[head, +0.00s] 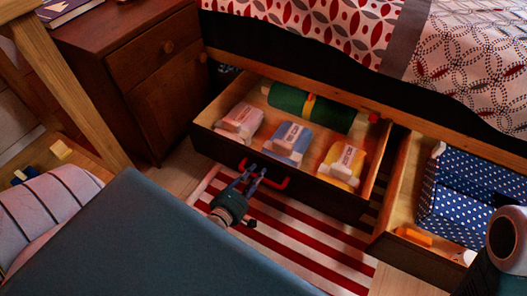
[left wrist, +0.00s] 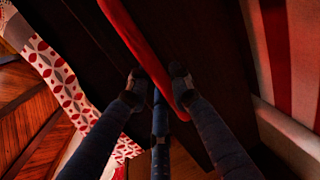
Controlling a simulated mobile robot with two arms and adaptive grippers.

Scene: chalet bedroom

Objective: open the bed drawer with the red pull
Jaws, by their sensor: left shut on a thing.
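The bed drawer with the red pull (head: 345,205) stands pulled out from under the bed, its inside showing. It holds several soft-looking packs, one of them a yellow pack (head: 342,164), and a green roll (head: 305,105) at the back. The red pull (head: 278,184) is a bar on the drawer's dark front. My left gripper (head: 250,178) is at the pull, shut on it. In the left wrist view the red pull (left wrist: 136,40) runs between the two fingers of the left gripper (left wrist: 157,85). My right gripper cannot be made out.
A second open drawer (head: 400,190) at the right holds a blue dotted box (head: 465,195). A wooden nightstand (head: 150,85) stands left of the drawer. A red and white striped rug (head: 300,250) lies on the floor in front.

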